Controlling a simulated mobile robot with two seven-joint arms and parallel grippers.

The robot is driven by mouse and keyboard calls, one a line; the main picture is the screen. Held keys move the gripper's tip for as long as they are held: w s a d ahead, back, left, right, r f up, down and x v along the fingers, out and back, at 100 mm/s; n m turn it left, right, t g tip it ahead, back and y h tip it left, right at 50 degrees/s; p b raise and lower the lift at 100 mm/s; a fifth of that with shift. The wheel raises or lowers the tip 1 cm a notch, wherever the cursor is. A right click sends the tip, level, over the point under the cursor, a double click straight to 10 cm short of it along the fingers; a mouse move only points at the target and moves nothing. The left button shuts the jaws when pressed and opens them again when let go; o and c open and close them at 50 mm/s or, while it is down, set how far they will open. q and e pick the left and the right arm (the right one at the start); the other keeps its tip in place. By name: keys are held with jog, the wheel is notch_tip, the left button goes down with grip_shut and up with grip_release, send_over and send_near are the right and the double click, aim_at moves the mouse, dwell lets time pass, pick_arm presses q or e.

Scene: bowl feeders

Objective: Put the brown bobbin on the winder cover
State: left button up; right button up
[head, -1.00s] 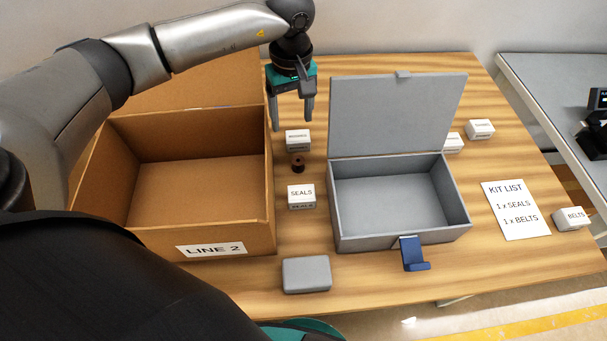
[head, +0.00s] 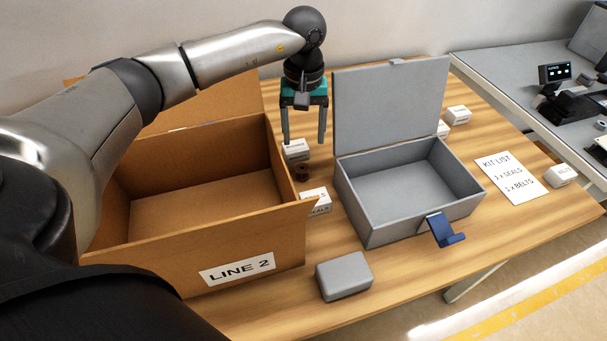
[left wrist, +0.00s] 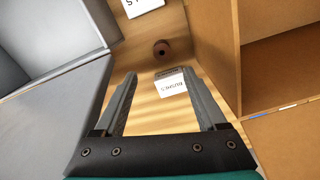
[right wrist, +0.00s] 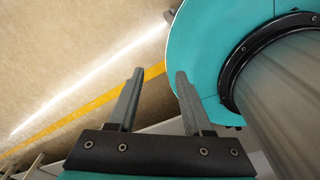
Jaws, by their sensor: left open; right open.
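The brown bobbin (head: 302,172) stands on the wooden table in the narrow gap between the cardboard box and the grey box. It also shows in the left wrist view (left wrist: 162,49), beyond a small white carton. My left gripper (head: 304,138) is open and empty, pointing down behind and above the bobbin. Its fingers show apart in the left wrist view (left wrist: 160,78). My right gripper (right wrist: 160,75) is open and empty over the floor, beside my teal base. Dark equipment (head: 582,102) stands on the side bench; I cannot tell whether the winder cover is there.
The cardboard LINE 2 box (head: 188,249) is left of the bobbin, the open grey box (head: 404,221) right. A SEALS carton (head: 317,202) and another white carton (head: 296,150) flank the bobbin closely. A grey case (head: 344,275) and kit list (head: 510,177) lie on the table.

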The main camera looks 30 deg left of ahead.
pick_arm(q)
send_over(302, 168)
jog(key=f, duration=0.4)
jog(key=shift+w+f, duration=0.25)
jog(key=shift+w, duration=0.1)
jog(key=shift+f+b, duration=0.3)
jog(key=f, duration=0.4)
jog(key=shift+s+f+b, duration=0.2)
jog(key=shift+s+b, duration=0.15)
jog(key=shift+s, duration=0.05)
jog(key=shift+f, duration=0.3)
jog(key=c, duration=1.1)
grip_shut()
pick_arm(e)
jog(key=shift+w+d+f, duration=0.4)
jog(key=shift+d+f, duration=0.15)
jog(key=shift+f, duration=0.2)
